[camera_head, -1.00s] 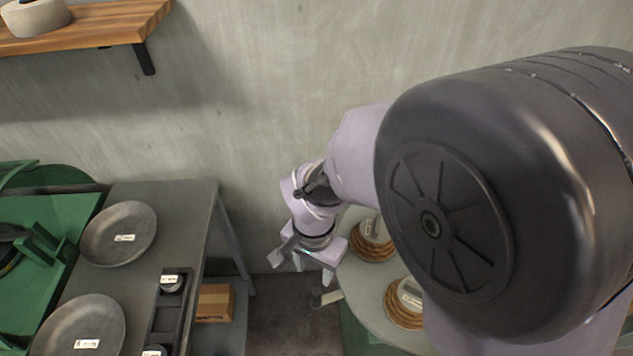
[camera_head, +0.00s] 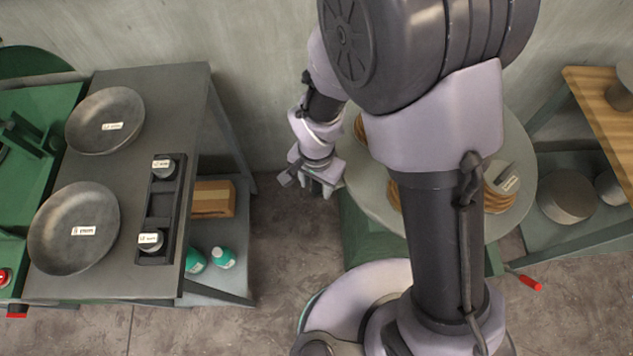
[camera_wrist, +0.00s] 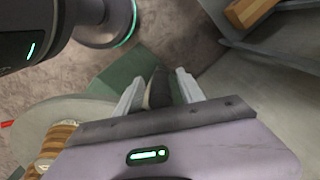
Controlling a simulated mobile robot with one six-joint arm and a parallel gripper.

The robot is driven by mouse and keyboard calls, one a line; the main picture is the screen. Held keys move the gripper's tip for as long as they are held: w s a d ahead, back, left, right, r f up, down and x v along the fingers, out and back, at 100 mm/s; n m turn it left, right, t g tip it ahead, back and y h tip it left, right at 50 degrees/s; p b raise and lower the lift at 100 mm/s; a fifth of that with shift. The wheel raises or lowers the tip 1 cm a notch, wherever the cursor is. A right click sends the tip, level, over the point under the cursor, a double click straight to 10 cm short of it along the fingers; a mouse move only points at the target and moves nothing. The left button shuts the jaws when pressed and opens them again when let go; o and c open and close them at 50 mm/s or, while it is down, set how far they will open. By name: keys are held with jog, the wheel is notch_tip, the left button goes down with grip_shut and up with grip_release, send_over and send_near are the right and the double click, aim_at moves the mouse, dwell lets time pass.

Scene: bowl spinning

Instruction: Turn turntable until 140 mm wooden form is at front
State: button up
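The turntable's round grey top (camera_head: 517,145) on its green base (camera_head: 368,232) is largely hidden behind my arm in the head view. Wooden forms with ringed sides show on it: one with a label (camera_head: 503,193) at right, and parts of two more (camera_head: 394,194), (camera_head: 359,128). Their label sizes are unreadable. In the wrist view, one form (camera_wrist: 58,138) and the turntable edge (camera_wrist: 35,117) show at left. My gripper (camera_head: 322,188) is at the turntable's left edge. In the wrist view, its fingers (camera_wrist: 160,80) stand apart either side of a dark handle-like part (camera_wrist: 158,90).
A grey table at left holds two dark dishes (camera_head: 105,120), (camera_head: 75,228) and a black tray (camera_head: 150,252). A right-hand shelf holds a grey cylinder (camera_head: 567,195). A red-tipped lever (camera_head: 528,282) sticks out at right.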

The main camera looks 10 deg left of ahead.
grip_shut()
dwell(1.3)
